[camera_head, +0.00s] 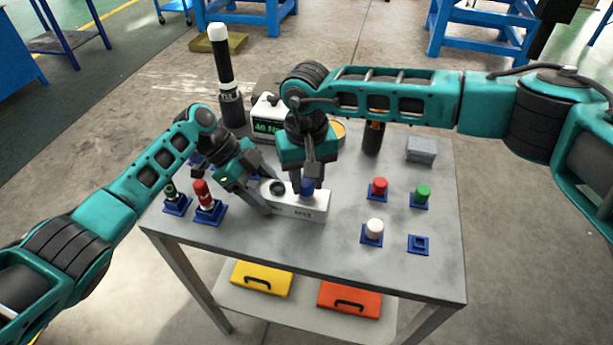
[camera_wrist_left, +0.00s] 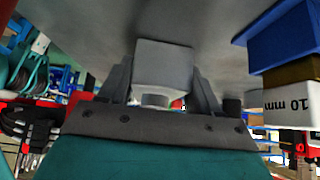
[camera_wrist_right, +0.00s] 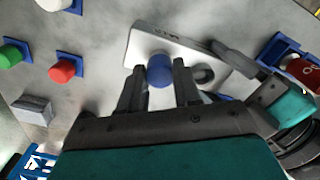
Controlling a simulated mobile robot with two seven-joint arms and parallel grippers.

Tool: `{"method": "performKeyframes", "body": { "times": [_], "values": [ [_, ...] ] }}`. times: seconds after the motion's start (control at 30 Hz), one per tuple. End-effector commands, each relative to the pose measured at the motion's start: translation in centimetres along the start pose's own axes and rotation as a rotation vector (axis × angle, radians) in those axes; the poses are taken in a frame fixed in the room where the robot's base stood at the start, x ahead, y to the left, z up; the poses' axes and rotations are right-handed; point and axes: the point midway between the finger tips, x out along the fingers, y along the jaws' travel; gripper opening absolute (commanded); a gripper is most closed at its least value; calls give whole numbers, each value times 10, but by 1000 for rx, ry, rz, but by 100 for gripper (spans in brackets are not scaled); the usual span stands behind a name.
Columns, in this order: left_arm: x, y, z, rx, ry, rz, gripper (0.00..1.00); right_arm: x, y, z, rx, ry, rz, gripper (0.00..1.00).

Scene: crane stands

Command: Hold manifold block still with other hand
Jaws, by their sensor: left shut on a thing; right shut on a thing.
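The white manifold block (camera_head: 300,205) lies on the grey table top. My left gripper (camera_head: 262,200) is shut on its left end; the left wrist view shows the block (camera_wrist_left: 163,62) between the fingers. A round opening (camera_wrist_right: 204,75) shows in the block's top near that gripper. A blue plug (camera_head: 307,186) stands at the block's other end. My right gripper (camera_head: 310,178) points down and is shut on the blue plug, also seen between its fingers in the right wrist view (camera_wrist_right: 160,70). How deep the plug sits is hidden.
Blue stands hold a red plug (camera_head: 379,186), a green plug (camera_head: 422,193) and a white plug (camera_head: 375,227). Another stand (camera_head: 418,244) is empty. A red-topped piece (camera_head: 203,193) stands left. A display device (camera_head: 266,125) and a grey block (camera_head: 421,149) are behind.

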Motion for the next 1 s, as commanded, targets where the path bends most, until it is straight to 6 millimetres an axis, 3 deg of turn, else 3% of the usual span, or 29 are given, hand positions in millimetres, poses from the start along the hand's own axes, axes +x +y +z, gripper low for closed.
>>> {"method": "performKeyframes", "body": {
  "times": [0.4,0.8,1.0],
  "values": [
    [-1,-1,-1,1,2,-2,22,0,0,0,410,0,-1,0],
    [-1,-1,-1,1,2,-2,22,0,0,0,464,0,0,0],
    [-1,-1,-1,1,2,-2,22,1,0,0,683,-1,0,0]
  ]
}}
